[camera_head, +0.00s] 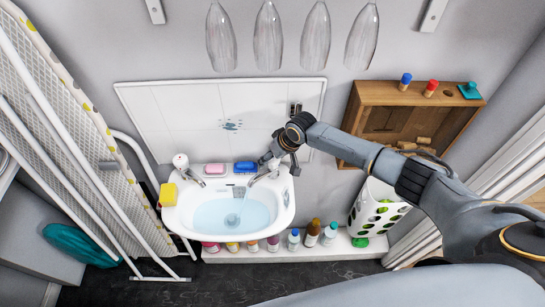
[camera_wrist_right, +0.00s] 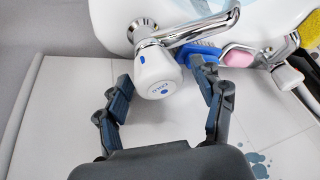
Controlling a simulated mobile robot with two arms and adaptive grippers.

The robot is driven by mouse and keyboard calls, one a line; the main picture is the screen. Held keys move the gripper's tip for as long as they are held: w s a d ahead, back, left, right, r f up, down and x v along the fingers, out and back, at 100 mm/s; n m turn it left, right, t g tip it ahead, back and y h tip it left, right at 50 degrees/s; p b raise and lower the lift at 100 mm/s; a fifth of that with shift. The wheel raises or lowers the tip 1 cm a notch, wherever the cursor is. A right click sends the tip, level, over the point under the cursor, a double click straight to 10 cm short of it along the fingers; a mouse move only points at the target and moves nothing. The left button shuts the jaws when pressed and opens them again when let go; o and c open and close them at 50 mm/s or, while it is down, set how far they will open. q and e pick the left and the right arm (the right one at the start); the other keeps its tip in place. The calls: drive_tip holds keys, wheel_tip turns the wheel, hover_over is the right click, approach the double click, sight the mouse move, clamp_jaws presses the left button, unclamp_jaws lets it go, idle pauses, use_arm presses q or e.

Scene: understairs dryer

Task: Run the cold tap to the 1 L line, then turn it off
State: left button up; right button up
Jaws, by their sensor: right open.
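The cold tap has a white knob with a blue mark (camera_wrist_right: 156,73) and a chrome spout (camera_wrist_right: 197,29) in the right wrist view. My right gripper (camera_wrist_right: 162,88) is open, with one finger on each side of the knob; contact is unclear. In the head view the right gripper (camera_head: 287,150) is at the right-hand tap and hides most of its knob; the spout (camera_head: 258,178) shows. I cannot make out a 1 L line. My left gripper is not in view.
Another tap (camera_head: 182,165) stands at the left. A pink soap (camera_head: 215,169), a blue brush-like item (camera_head: 245,167) and a yellow sponge (camera_head: 168,194) rest on the basin's rim. A wooden shelf (camera_head: 372,97) is at the right, an ironing board (camera_head: 62,110) at the left. Several bottles (camera_head: 312,233) stand below.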

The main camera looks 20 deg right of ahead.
drive_tip(key=c, duration=1.1)
drive_tip(key=shift+s+a+r+m+h+p, duration=0.1)
drive_tip(key=shift+r+m+h+p, duration=0.15)
drive_tip(key=shift+m+p, duration=0.85)
drive_tip(key=shift+c, duration=0.2)
drive_tip(key=m+h+p, duration=0.1)
drive_tip(key=m+p, duration=0.1)
drive_tip(key=shift+f+t+p, duration=0.1)
drive_tip(key=shift+t+p, duration=0.2)
drive_tip(key=shift+t, duration=0.1)
drive_tip(key=shift+f+m+h, duration=0.15)
drive_tip(key=shift+m+h, duration=0.2)
drive_tip(key=shift+m, duration=0.55)
drive_tip(key=shift+m+h, duration=0.8)
drive_tip(key=shift+m, duration=1.1)
drive_tip(key=shift+d, duration=0.2)
drive_tip(key=o, duration=1.1)
drive_tip(key=shift+o, duration=0.2)
